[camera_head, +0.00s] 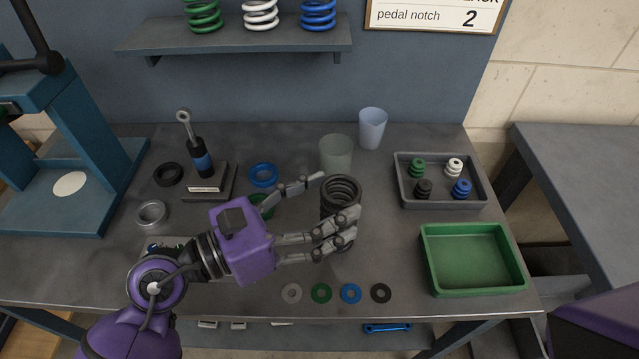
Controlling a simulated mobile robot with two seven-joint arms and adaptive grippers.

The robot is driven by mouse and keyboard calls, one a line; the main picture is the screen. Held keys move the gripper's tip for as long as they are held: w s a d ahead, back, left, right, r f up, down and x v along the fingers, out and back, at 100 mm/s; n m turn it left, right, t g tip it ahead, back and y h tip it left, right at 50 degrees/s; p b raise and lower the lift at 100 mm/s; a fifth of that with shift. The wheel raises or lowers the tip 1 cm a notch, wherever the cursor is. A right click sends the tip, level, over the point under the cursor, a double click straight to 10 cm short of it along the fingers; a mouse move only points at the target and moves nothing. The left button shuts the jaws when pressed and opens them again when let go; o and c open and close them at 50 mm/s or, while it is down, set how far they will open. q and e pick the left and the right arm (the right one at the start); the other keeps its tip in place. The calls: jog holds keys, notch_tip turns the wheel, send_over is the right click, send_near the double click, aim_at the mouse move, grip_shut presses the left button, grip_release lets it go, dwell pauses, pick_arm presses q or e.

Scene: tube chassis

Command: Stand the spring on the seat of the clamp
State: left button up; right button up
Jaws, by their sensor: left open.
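A black coil spring (343,188) stands upright on the workbench near its middle. My left gripper (337,203) reaches in from the left with its fingers spread, one finger behind the spring's left side and two across its front and lower part. The fingers are open; whether any touches the coil I cannot tell. The blue clamp (38,120) stands at the far left, with a pale round seat (70,184) bare on its base. Green (203,14), white (261,13) and blue (318,14) springs stand on the shelf. My right gripper is out of view.
A translucent cup (336,155) stands just behind the spring, with a bluish cup (372,128) farther back. A damper on a stand (203,165) and several rings lie between clamp and spring. A grey tray (402,182) and green tray (472,286) are at right.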

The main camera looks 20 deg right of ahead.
pick_arm(q)
jog(key=x, duration=0.2)
jog(key=shift+d, duration=0.35)
grip_shut()
jog(key=shift+r, duration=0.1)
